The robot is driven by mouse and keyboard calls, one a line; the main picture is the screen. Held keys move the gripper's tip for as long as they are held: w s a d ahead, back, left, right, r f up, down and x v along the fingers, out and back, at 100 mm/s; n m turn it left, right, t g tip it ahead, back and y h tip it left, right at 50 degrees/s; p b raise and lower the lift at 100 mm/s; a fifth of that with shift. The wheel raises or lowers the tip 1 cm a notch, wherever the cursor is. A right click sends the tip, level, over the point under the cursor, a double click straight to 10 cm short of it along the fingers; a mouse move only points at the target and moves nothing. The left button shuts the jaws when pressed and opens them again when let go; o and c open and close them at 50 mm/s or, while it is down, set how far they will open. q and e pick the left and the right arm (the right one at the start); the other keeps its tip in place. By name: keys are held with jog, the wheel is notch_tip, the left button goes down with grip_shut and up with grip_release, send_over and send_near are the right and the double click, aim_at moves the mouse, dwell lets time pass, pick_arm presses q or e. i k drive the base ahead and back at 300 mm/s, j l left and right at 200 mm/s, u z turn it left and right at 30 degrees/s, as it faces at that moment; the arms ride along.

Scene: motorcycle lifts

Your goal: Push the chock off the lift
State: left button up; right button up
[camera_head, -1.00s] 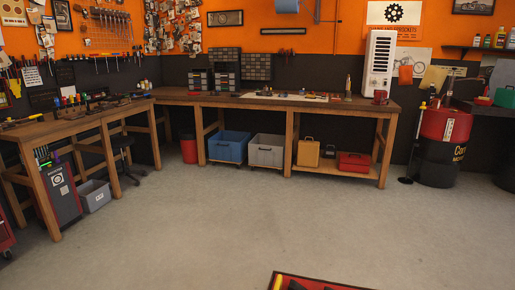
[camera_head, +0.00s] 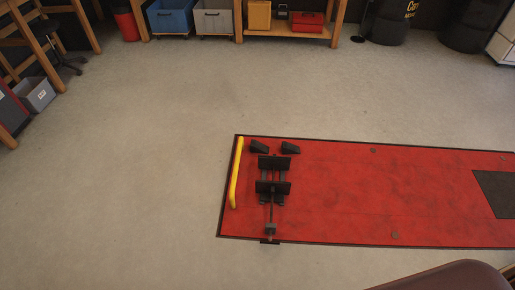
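The red lift platform (camera_head: 340,200) lies low on the floor at the right of the head view, with a dark edge all round. Two small black wedge-shaped chocks (camera_head: 259,147) and (camera_head: 290,148) sit side by side near its far left corner. A black wheel clamp frame (camera_head: 272,188) stands just nearer than them, with a rod reaching to the near edge. A yellow bar (camera_head: 236,175) lies along the platform's left end. Neither of my grippers is in view, and nothing touches the chocks.
Grey floor (camera_head: 130,190) is clear to the left of and beyond the lift. Workbenches with a blue bin (camera_head: 170,18), a grey bin (camera_head: 213,19) and a red toolbox (camera_head: 307,21) stand at the back. Black drums (camera_head: 389,22) stand back right. A dark red rounded shape (camera_head: 450,277) shows at the bottom right.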

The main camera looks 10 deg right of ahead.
aim_at(256, 146)
jog(key=i+j+z, duration=0.15)
jog(key=z, duration=0.25)
jog(key=i+j+z, duration=0.4)
jog(key=k+l, duration=0.1)
